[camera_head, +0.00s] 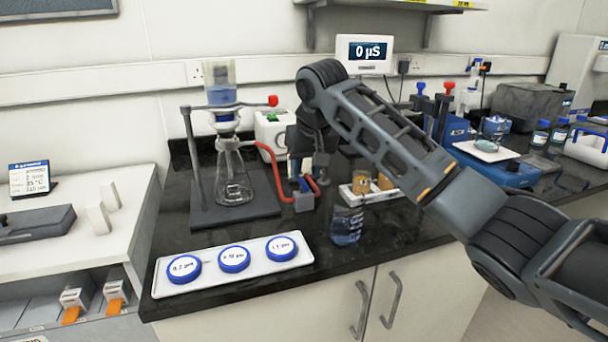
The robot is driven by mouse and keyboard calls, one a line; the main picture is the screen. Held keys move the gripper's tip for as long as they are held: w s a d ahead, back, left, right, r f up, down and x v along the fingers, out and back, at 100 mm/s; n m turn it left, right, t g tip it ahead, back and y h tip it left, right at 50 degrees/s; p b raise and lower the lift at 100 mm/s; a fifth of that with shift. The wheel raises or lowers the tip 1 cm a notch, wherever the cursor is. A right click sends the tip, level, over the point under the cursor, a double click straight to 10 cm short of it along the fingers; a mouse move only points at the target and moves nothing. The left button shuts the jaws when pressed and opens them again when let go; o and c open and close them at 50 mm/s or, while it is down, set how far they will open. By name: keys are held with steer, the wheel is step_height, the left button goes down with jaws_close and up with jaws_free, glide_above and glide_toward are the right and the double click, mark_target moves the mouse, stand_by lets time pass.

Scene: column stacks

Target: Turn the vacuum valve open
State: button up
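The vacuum valve (303,201) is a small grey block on the black bench, right of the filter flask. Blue and red parts show at its top. A red hose (268,152) runs from the side arm of the filter flask (233,183) down to the valve. My gripper (307,172) points down just above the valve, close to its blue and red top. Its fingertips are small and dark here, and partly cover the valve's top. I cannot tell whether they touch it, how far apart they are, or how the handle is turned.
A stand (203,215) carries the filter flask and funnel. A beaker (347,226) of bluish liquid stands right of the valve, before a white tray (382,194) with amber jars. A white tray (215,284) with blue-rimmed discs lies in front. A white pump-like box (270,128) stands behind.

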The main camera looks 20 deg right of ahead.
mark_target(303, 182)
steer(key=shift+x, duration=1.5)
steer(key=shift+c, duration=0.2)
jaws_close()
